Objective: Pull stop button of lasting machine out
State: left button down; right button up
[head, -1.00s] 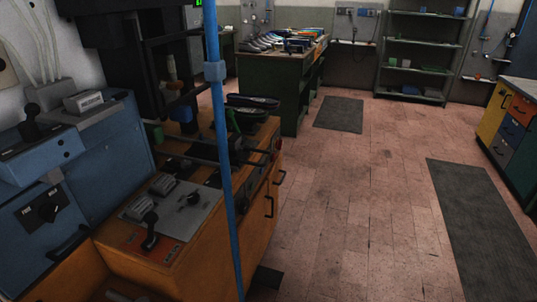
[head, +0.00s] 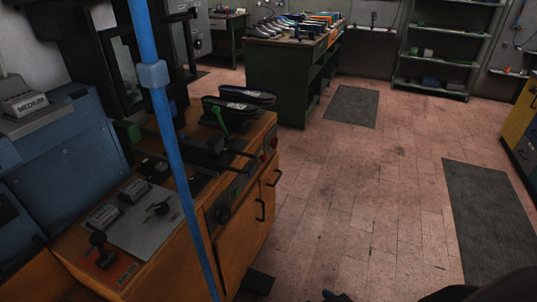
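The lasting machine is an orange-brown cabinet (head: 247,228) with dark tooling on top, at the left of the head view. Two small red buttons show on its front panel, an upper one (head: 273,142) and a lower one (head: 263,157). Which one is the stop button, and whether it is pushed in or out, is too small to tell. A dark arm part of mine enters at the bottom right. A small dark tip (head: 338,297) at the bottom edge may be my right gripper; its fingers cannot be made out. My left gripper is not in view.
A blue upright pole (head: 172,140) stands in front of the machine. A green bench (head: 285,85) with shoes stands behind it. Shelves (head: 440,60) stand at the back right. Dark mats (head: 352,105) lie on the tiled floor, which is otherwise clear.

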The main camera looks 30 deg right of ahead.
aim_at(264, 157)
jog(key=i+l, duration=0.1)
jog(key=l, duration=0.35)
jog(key=i+l, duration=0.1)
jog(key=l, duration=0.3)
jog(key=i+l, duration=0.2)
jog(key=l, duration=0.15)
jog(key=i+l, duration=0.15)
jog(key=l, duration=0.15)
jog(key=i+j, duration=0.15)
jog(key=i, duration=0.15)
